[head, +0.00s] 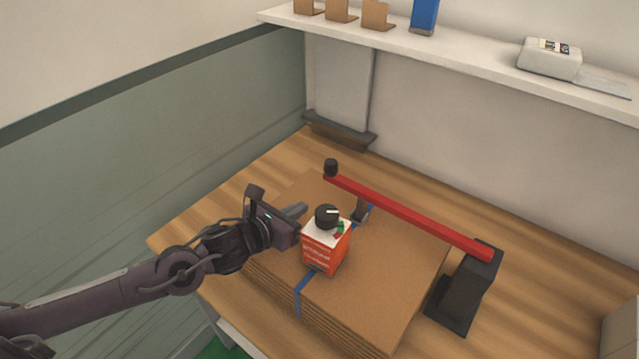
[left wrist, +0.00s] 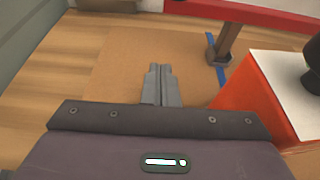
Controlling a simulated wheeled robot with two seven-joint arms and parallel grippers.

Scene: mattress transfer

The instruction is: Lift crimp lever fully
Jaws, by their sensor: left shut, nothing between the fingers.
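The crimp lever is a long red bar (head: 410,217) with a black knob (head: 331,168) at its left end, pivoted on a dark stand (head: 465,290) at the right. It slopes across above the cardboard stack and also shows at the top of the left wrist view (left wrist: 250,14). My left gripper (head: 297,209) is shut and empty, left of and below the knob, apart from the lever. In the left wrist view its fingertips (left wrist: 160,70) are together over the cardboard. My right gripper is not in view.
An orange-red box (head: 325,250) with a black dial stands on the cardboard stack (head: 385,275), close right of my left gripper. A blue strap (head: 303,284) crosses the stack. A shelf (head: 470,58) runs along the back wall.

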